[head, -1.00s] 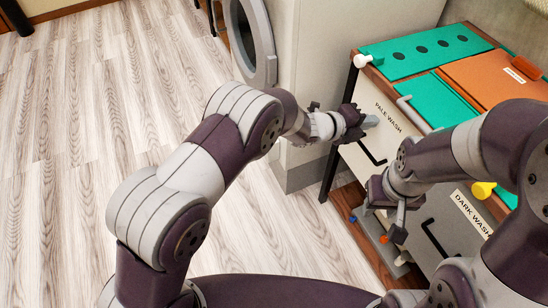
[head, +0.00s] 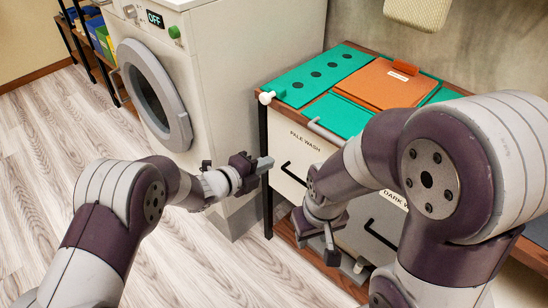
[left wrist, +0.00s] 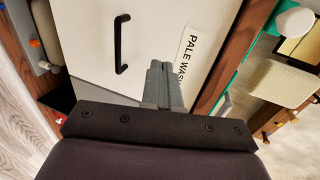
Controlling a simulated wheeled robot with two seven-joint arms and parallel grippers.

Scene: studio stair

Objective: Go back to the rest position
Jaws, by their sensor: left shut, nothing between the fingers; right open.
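My left gripper (head: 264,163) is shut and empty. In the head view it is held in front of the pale wash drawer (head: 290,150), near the cabinet's left corner. In the left wrist view its closed fingers (left wrist: 161,85) lie over the white drawer front, beside the "PALE WASH" label (left wrist: 187,55) and the black handle (left wrist: 121,44). I cannot tell whether they touch it. My right gripper (head: 331,243) is open and points down in front of the dark wash drawer (head: 385,215). My right arm hides part of the cabinet.
A white washing machine (head: 240,60) with a round grey-rimmed door (head: 187,130) stands left of the cabinet, its display reading OFF. Green and orange lids (head: 375,82) top the cabinet. A shelf with coloured boxes (head: 97,35) stands at the back left. The wooden floor (head: 40,150) is clear at left.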

